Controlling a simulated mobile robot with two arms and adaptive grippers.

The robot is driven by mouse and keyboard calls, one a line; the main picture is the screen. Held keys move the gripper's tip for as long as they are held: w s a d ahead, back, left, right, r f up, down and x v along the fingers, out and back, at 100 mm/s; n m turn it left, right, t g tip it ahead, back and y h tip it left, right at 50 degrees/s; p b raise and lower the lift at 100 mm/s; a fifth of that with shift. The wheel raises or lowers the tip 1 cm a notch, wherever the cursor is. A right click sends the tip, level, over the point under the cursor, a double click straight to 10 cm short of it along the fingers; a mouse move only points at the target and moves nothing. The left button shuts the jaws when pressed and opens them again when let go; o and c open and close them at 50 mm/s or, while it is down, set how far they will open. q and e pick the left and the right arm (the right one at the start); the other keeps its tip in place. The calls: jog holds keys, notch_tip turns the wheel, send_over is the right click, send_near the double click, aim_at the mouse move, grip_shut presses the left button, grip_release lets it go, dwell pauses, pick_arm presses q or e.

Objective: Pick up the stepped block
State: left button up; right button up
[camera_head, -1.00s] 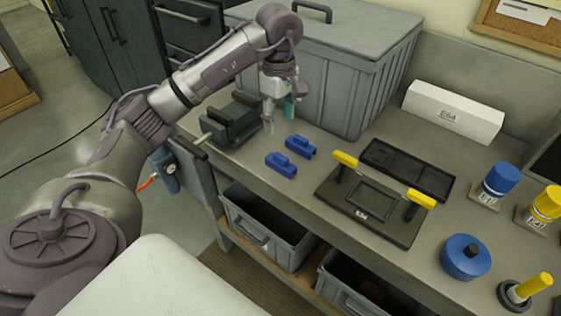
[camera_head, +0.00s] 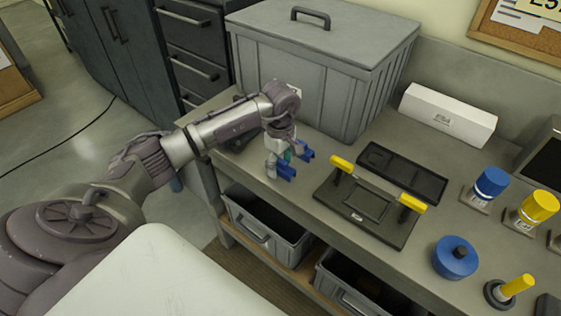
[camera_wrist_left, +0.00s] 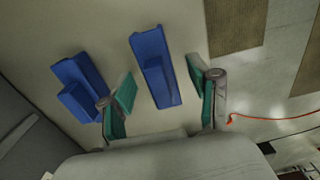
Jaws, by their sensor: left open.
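Two blue blocks, each with a raised step, lie on the grey workbench. The front one (camera_head: 287,172) shows in the left wrist view (camera_wrist_left: 152,62) between the finger pads. The back one (camera_head: 306,152) shows in the left wrist view (camera_wrist_left: 78,85) to the left of the fingers. I cannot tell which one the task means. My left gripper (camera_head: 278,163) is open, with green pads, and points down over the front block. In the left wrist view its fingers (camera_wrist_left: 161,76) stand on either side of that block, apart from it. My right gripper is not in view.
The bench edge runs close to the front block. A black plate with yellow-topped posts (camera_head: 368,222) and a dark tray (camera_head: 402,172) lie to the right. A large grey lidded bin (camera_head: 310,85) stands behind. Open grey crates (camera_head: 262,235) sit below.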

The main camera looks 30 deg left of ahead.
pick_arm(q)
jog(key=shift+f, duration=0.1)
grip_shut()
dwell(0.4)
